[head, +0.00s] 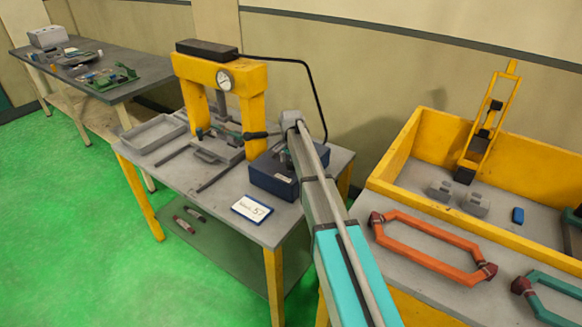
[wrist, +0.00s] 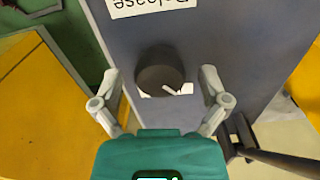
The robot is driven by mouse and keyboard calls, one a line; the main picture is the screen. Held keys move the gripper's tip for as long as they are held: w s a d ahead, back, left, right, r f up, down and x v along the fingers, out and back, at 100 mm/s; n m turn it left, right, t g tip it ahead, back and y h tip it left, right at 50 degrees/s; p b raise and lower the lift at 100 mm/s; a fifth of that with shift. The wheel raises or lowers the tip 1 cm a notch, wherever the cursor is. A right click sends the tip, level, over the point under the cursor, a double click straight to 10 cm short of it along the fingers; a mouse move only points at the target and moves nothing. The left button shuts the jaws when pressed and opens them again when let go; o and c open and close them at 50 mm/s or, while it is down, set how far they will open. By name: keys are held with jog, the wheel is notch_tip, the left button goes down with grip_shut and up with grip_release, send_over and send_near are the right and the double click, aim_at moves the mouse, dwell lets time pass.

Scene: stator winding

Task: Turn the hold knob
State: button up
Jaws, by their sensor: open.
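A dark round knob (wrist: 159,72) stands out from the face of a blue-grey box in the wrist view. A white mark shows at its edge, and a white label partly hidden by the knob lies just below it. A label reading "Release" (wrist: 152,5) appears upside down above the knob. My gripper (wrist: 160,80) is open, with one finger on each side of the knob and a gap on both sides. In the head view the dark blue box (head: 268,178) stands on the press table; my arm hides the knob and most of my gripper.
A yellow press (head: 253,112) with a gauge stands beside the box. A dark lever (wrist: 275,163) passes near my right finger in the wrist view. A sign (head: 252,208) and a grey tray (head: 157,136) share the table. A yellow-walled bench (head: 540,160) stands right.

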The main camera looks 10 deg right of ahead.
dwell(0.3)
jog(key=c, duration=1.1)
jog(key=shift+c, duration=0.2)
